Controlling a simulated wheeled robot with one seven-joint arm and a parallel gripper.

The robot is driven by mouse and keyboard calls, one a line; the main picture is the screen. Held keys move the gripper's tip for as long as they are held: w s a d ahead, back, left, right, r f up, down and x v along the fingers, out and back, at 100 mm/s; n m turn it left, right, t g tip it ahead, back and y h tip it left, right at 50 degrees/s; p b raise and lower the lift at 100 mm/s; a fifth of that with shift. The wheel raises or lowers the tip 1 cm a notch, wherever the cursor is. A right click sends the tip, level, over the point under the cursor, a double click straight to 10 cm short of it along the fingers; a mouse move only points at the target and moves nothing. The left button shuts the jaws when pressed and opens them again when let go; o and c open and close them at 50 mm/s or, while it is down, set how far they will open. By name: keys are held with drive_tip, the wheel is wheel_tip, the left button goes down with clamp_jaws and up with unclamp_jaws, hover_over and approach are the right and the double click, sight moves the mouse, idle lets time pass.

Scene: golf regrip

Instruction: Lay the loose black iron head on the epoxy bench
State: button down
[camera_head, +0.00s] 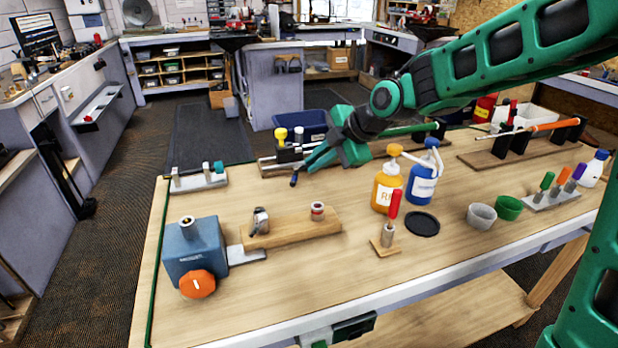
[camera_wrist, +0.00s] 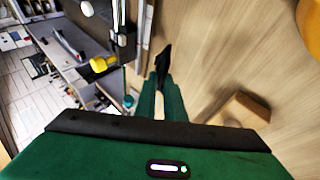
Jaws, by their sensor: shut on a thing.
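My gripper (camera_head: 312,163) hangs above the wooden-topped bench (camera_head: 300,290), near its far edge. Its green fingers are shut on the black iron head (camera_head: 294,180). In the wrist view, the black iron head (camera_wrist: 163,62) sticks out past the fingertips (camera_wrist: 159,88) as a dark, narrow shape. The fingers hide part of it. In the head view it appears above bare wood, but its exact height is hard to tell.
An orange bottle (camera_head: 387,188) and a blue bottle (camera_head: 424,180) stand right of my gripper. A blue box (camera_head: 194,250) and a wooden block (camera_head: 290,228) stand nearer. A small rack (camera_head: 199,180) is at left. Bare wood lies between.

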drive_tip(key=shift+w+a+f, duration=0.35)
drive_tip(key=shift+a+f, duration=0.25)
drive_tip(key=shift+a, duration=0.2)
drive_tip(key=shift+f, duration=1.9)
drive_tip(key=c, duration=1.8)
unclamp_jaws()
drive_tip(key=shift+c, duration=0.2)
drive_tip(key=shift+d, duration=0.1)
drive_tip(key=v, duration=1.2)
drive_tip(key=shift+s, duration=0.15)
